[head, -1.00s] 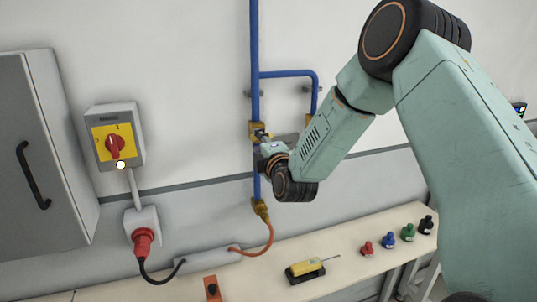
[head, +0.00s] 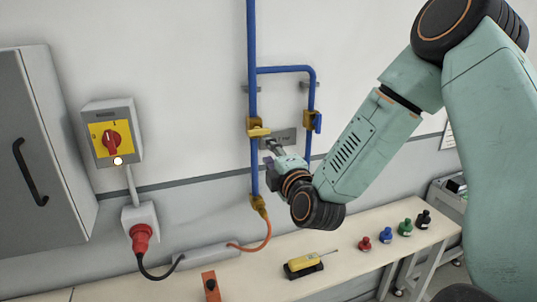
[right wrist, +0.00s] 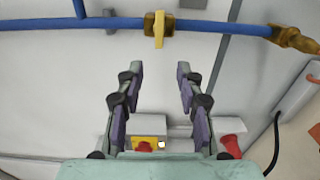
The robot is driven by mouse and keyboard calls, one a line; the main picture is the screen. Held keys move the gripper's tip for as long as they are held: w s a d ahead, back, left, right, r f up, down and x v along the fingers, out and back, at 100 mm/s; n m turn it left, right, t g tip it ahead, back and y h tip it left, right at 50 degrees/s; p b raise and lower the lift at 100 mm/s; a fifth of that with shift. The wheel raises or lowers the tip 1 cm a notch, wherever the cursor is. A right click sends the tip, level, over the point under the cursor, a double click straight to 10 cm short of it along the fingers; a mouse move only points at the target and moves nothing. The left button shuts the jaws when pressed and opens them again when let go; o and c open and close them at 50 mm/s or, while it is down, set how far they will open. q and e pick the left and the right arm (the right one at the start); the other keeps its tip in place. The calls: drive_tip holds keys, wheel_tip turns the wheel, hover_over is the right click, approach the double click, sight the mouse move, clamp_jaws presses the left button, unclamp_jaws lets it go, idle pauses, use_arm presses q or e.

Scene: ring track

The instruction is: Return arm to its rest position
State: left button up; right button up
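My right arm comes in from the right in the head view. Its gripper (head: 270,165) is in front of the wall, just below and right of the yellow valve (head: 259,130) on the blue pipe (head: 252,60). In the right wrist view my right gripper (right wrist: 160,75) is open, with nothing between its fingers. The valve (right wrist: 159,30) shows there beyond the fingertips, with a clear gap. My left gripper is not in view.
A switch box with a red knob (head: 110,141) and a grey cabinet (head: 35,150) are on the wall at left. A second valve (head: 312,121) sits on the branch pipe. The bench (head: 340,262) holds a yellow tool (head: 303,262) and several coloured knobs.

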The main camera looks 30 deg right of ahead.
sight(253, 134)
drive_tip(key=shift+x, duration=6.05)
drive_tip(key=shift+a+r, duration=0.1)
drive_tip(key=shift+a, duration=0.1)
